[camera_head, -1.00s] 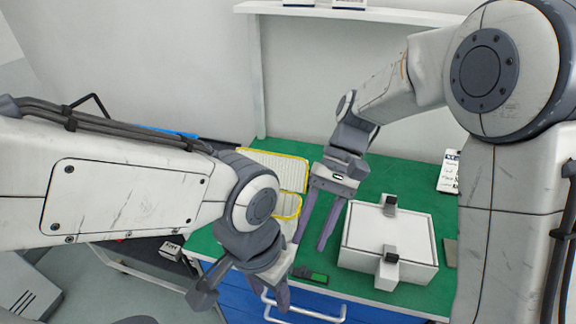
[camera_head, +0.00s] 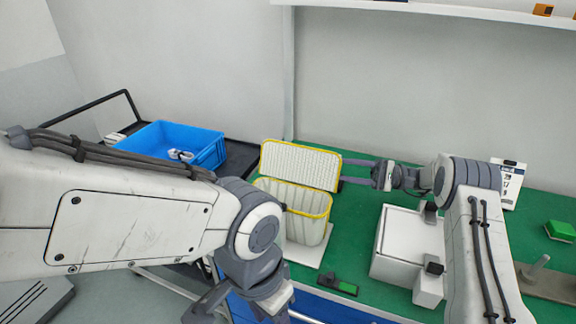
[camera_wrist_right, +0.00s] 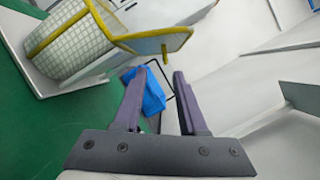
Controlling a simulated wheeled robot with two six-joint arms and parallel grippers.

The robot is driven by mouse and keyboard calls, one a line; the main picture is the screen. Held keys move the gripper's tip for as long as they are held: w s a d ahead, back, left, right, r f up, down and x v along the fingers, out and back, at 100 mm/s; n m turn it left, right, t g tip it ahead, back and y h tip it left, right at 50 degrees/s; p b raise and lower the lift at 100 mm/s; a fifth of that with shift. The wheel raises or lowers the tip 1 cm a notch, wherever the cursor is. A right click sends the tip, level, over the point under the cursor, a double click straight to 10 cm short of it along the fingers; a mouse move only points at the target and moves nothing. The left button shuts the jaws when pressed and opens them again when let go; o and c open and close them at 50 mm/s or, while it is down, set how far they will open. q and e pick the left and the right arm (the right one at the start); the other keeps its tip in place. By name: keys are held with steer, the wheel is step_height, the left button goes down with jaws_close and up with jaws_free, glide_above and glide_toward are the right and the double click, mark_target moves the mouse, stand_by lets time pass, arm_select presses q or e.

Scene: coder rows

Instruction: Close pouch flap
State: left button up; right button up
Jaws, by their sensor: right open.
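A pale ribbed pouch (camera_head: 306,226) with a yellow rim stands on a white plate at the green table's left side. Its flap (camera_head: 300,165), textured and yellow-edged, stands up open behind the mouth. My right gripper (camera_head: 344,172) points left beside the flap's right edge, open and empty, its fingers apart. In the right wrist view, the flap (camera_wrist_right: 160,40) shows edge-on beyond my right fingertips (camera_wrist_right: 155,74), with the pouch (camera_wrist_right: 72,45) at upper left. Whether a finger touches the flap is unclear. My left gripper (camera_head: 240,312) is low in front, cut off by the frame.
A white box (camera_head: 400,245) with dark-topped fittings sits right of the pouch. A blue bin (camera_head: 172,145) stands behind left. A white card (camera_head: 508,182) and green block (camera_head: 560,231) are at right.

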mark_target(306, 159)
steer(key=shift+t+y, duration=0.3)
steer(key=p+x, duration=0.1)
steer(key=x, duration=0.2)
steer(key=w+p+x, duration=0.1)
steer(key=x, duration=0.2)
steer(key=p+x, duration=0.1)
steer(key=x, duration=0.3)
steer(key=shift+w+a+f, duration=0.1)
steer(key=shift+w+a, duration=0.05)
steer(key=shift+w, duration=0.1)
steer(key=shift+a, duration=0.45)
arm_select(q)
steer(key=r, duration=0.2)
steer(key=shift+a+r, duration=0.3)
steer(key=shift+a, duration=0.1)
arm_select(e)
jaws_close()
